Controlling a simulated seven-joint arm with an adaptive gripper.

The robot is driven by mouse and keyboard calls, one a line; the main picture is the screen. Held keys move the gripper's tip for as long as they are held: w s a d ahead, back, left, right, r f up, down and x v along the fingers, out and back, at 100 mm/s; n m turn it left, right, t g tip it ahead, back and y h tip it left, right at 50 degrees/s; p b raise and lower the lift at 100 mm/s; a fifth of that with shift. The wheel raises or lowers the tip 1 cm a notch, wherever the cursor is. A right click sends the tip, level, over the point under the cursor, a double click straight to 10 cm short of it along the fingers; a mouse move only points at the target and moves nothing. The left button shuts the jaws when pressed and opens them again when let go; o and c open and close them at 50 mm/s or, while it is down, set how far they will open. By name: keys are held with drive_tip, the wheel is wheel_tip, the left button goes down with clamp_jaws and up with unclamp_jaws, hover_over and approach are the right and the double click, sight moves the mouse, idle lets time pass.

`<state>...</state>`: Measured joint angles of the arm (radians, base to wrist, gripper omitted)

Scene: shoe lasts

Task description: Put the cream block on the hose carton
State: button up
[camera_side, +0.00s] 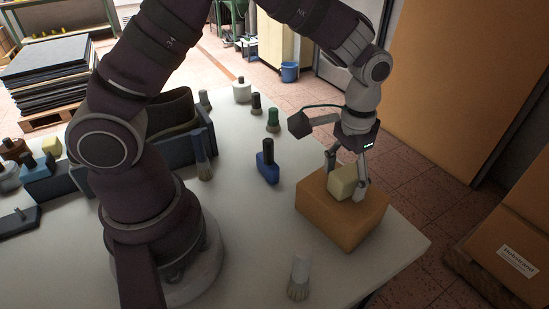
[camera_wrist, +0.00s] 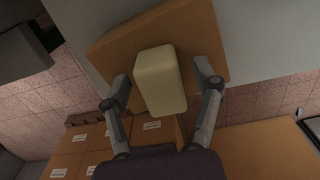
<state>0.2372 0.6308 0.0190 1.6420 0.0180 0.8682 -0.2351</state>
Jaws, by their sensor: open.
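The cream block (camera_side: 343,182) sits on top of the brown hose carton (camera_side: 341,219), near the carton's back edge. In the wrist view the cream block (camera_wrist: 159,80) lies between the two fingers, with the carton (camera_wrist: 111,52) behind it. My gripper (camera_side: 346,182) is right over the carton with its fingers on either side of the block. In the wrist view my gripper (camera_wrist: 163,88) is open, with a visible gap between each finger and the block. The block's underside is hidden.
The carton stands near the right corner of the white table (camera_side: 255,230). A blue bottle (camera_side: 267,167) and a green bottle (camera_side: 273,121) stand to its left. A brush (camera_side: 299,276) stands in front. The table's middle is mostly clear. Large boxes (camera_side: 508,245) stand off the table at right.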

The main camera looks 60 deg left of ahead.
sight(342, 173)
wheel_tip(342, 173, up, 13)
drive_tip(key=s+a+t, duration=0.5)
drive_tip(key=s+a, duration=0.1)
drive_tip(key=s, duration=0.5)
drive_tip(key=shift+s+a+t, duration=0.25)
drive_tip(key=shift+s+t, duration=0.05)
drive_tip(key=shift+s, duration=0.1)
